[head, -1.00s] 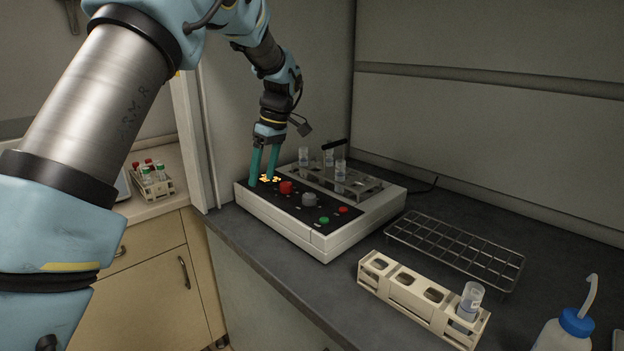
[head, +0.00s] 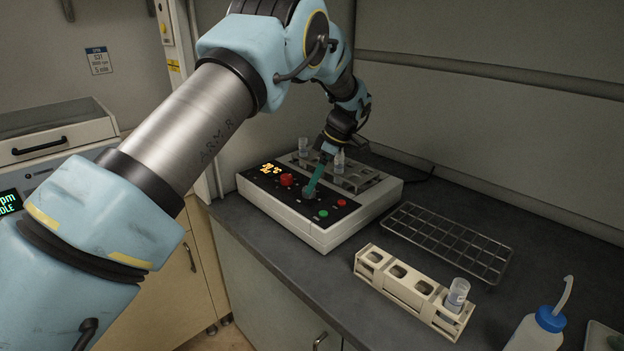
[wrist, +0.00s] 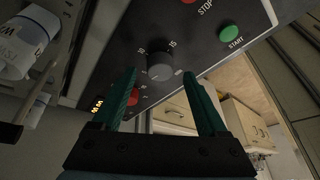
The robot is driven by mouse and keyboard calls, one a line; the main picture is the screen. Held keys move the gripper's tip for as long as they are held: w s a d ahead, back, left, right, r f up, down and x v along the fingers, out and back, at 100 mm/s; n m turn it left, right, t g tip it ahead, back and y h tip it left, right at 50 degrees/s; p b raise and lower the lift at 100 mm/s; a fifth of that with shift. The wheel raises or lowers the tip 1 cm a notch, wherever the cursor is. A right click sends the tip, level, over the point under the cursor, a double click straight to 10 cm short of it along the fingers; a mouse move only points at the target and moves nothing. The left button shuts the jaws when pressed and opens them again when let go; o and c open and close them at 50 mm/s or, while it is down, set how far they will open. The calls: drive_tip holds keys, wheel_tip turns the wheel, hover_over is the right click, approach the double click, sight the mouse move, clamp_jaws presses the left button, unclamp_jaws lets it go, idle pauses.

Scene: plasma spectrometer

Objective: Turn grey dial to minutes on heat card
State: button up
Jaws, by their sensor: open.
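The grey dial (wrist: 160,65) is on the dark top panel of the white heater box (head: 318,240), with printed numbers around it; 10 and 15 are readable. In the wrist view, my gripper (wrist: 161,76) is open and its two green fingers lie on either side of the dial. I cannot tell whether they touch it. In the head view, the fingers (head: 311,190) come down over the dial and mostly hide it. A card (head: 98,60) hangs on the far left wall; its text is too small to read surely, and I cannot tell if it is the heat card.
A red knob (head: 287,180), a lit yellow display (head: 270,168), a green START button (wrist: 231,33) and a red STOP button (head: 341,203) share the panel. Vials stand at the box's back. A wire rack (head: 447,240) and beige tube rack (head: 400,285) lie to the right.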

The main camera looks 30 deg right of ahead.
drive_tip(key=shift+x, duration=1.1)
clamp_jaws()
